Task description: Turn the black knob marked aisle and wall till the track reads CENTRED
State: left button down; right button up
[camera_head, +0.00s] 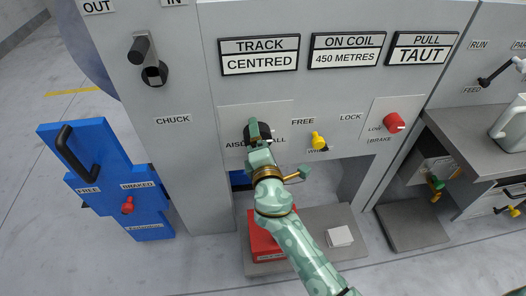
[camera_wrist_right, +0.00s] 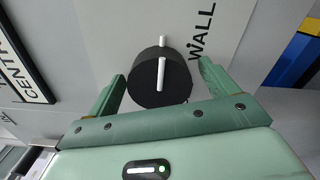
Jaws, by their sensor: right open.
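The black knob (camera_head: 265,129) sits on a pale panel plate, largely behind my right gripper (camera_head: 256,133). In the right wrist view the knob (camera_wrist_right: 160,80) shows whole, with a white pointer line that nearly lines up with a white mark on the panel. My right gripper (camera_wrist_right: 160,72) is open, with one finger on each side of the knob and a gap visible beside it. The labels "AISLE" and "WALL" are partly hidden in the head view. The track sign (camera_head: 259,55) reads CENTRED. My left gripper is not in view.
Right of the knob are a yellow knob (camera_head: 319,140) and a red brake knob (camera_head: 393,123). A black chuck handle (camera_head: 141,49) juts out at upper left. A blue braked unit (camera_head: 106,175) stands at left. A red box (camera_head: 263,238) and a white block (camera_head: 340,236) sit below.

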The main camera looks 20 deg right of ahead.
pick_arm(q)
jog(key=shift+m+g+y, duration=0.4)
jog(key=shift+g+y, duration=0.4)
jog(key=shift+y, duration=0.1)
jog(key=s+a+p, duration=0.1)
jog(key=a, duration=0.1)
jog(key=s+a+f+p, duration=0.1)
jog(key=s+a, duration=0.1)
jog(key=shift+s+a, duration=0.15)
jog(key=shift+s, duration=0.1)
pick_arm(e)
jog(key=v, duration=1.6)
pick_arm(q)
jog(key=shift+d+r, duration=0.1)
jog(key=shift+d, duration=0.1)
